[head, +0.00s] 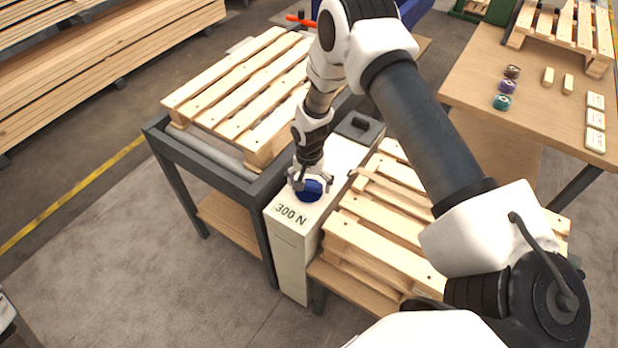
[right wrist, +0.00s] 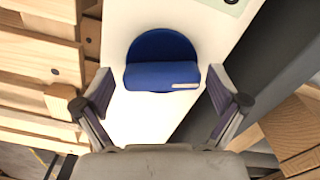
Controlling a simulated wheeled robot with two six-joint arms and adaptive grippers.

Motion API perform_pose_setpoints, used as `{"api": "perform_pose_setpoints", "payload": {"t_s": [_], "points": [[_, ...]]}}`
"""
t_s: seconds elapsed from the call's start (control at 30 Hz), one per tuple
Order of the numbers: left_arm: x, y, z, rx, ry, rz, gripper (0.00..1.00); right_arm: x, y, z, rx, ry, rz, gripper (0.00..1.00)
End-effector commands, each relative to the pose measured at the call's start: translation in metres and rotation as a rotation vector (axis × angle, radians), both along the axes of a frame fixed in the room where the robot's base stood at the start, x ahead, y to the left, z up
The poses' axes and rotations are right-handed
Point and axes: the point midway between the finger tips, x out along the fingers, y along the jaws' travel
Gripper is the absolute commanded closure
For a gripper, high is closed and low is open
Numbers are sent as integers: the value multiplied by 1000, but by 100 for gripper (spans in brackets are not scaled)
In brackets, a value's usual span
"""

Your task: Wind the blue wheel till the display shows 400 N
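The blue wheel (head: 309,190) sits on top of a pale narrow cabinet (head: 290,262). The display (head: 291,215) on the cabinet's top reads 300 N. My right gripper (head: 310,182) is directly above the wheel. In the right wrist view the blue wheel (right wrist: 162,70) shows a raised grip bar with a pale mark at its right end. My right gripper (right wrist: 162,100) is open there, one finger on each side of the wheel, with gaps visible between fingers and wheel. Only a corner of the display (right wrist: 232,2) shows in that view.
A pallet (head: 235,95) lies on a dark-framed table left of the cabinet. Stacked pallets (head: 375,245) stand close on its right. A dark handle block (head: 358,127) is at the cabinet's far end. A wooden table (head: 470,75) at upper right holds small coloured rolls.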

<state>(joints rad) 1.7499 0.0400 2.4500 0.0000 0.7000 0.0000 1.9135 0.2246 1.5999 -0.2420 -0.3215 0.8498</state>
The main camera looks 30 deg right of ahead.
Motion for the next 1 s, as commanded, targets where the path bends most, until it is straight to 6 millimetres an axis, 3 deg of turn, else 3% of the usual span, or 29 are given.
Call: {"api": "perform_pose_setpoints", "payload": {"t_s": [0.37, 0.47, 0.8, 1.0], "points": [[0, 0, 0, 0, 0, 0, 0, 3, 0, 8, 0, -7, 1, 0], [0, 0, 0, 0, 0, 0, 0, 3, 0, 24, 0, -9, 1, 0], [0, 0, 0, 0, 0, 0, 0, 3, 0, 105, 0, -6, 0, 0], [0, 0, 0, 0, 0, 0, 0, 2, 0, 121, 0, -4, 0, 0]]}}
